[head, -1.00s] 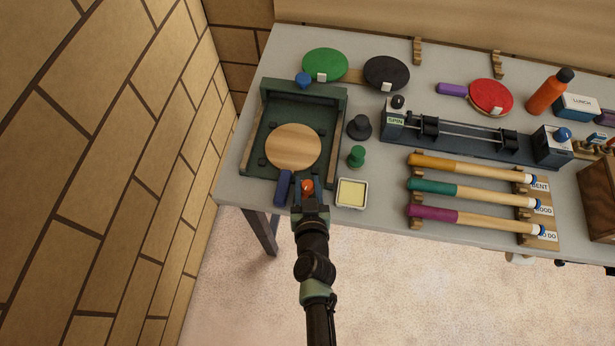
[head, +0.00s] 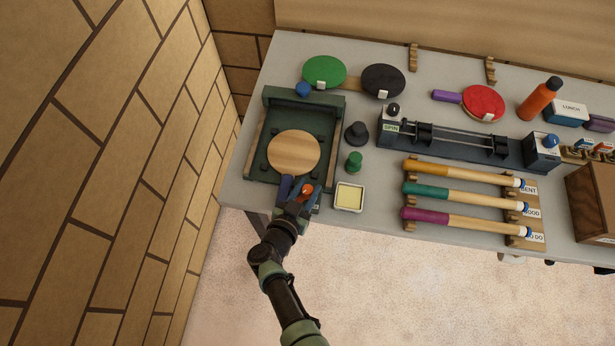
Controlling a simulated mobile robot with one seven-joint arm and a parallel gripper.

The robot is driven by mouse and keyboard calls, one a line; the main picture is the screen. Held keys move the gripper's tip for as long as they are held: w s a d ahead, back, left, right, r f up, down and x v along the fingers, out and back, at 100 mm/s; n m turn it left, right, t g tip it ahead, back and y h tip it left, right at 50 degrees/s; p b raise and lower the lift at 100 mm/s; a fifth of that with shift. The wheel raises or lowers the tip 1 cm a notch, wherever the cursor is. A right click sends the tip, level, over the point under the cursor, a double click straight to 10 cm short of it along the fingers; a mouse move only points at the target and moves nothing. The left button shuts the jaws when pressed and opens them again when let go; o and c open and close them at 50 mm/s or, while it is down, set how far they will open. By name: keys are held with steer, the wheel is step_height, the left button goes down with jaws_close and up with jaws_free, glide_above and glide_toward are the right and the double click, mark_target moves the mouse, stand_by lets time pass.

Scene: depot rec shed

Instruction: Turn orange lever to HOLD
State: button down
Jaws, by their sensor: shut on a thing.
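My gripper (head: 301,193) is shut on the orange lever, reaching in from below and tilted in the picture. Its fingers cover much of the lever. A round wooden disc (head: 294,152) lies in the fixture, just behind the lever. No HOLD marking can be read in this view.
A small tray with a yellow pad (head: 349,197) sits close right of my gripper. A green knob-shaped piece (head: 354,162) and a black one (head: 356,134) stand behind it. The brick wall (head: 110,150) is at left.

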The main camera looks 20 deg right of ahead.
steer(key=m+g+b, duration=0.1)
steer(key=m+h+b, duration=0.1)
steer(key=m+g+h, duration=0.1)
steer(key=shift+w+a+f+g+b, duration=0.15)
steer(key=shift+f+g+b, duration=0.15)
steer(key=shift+b, duration=0.1)
steer(key=m+g+h+b, duration=0.1)
steer(key=m+g+b, duration=0.2)
steer(key=b, duration=0.1)
steer(key=shift+g, duration=0.4)
steer(key=m+g+b, duration=0.2)
steer(key=b, duration=0.2)
steer(key=shift+m+g, duration=0.4)
steer(key=shift+r+m+g+b, duration=0.25)
steer(key=shift+m+g+b, duration=0.25)
steer(key=shift+g+b, duration=0.1)
steer(key=shift+s, duration=0.2)
steer(key=shift+d+r, duration=0.1)
steer(key=shift+d, duration=0.1)
steer(key=c, duration=0.5)
jaws_free()
steer(key=shift+a, duration=0.1)
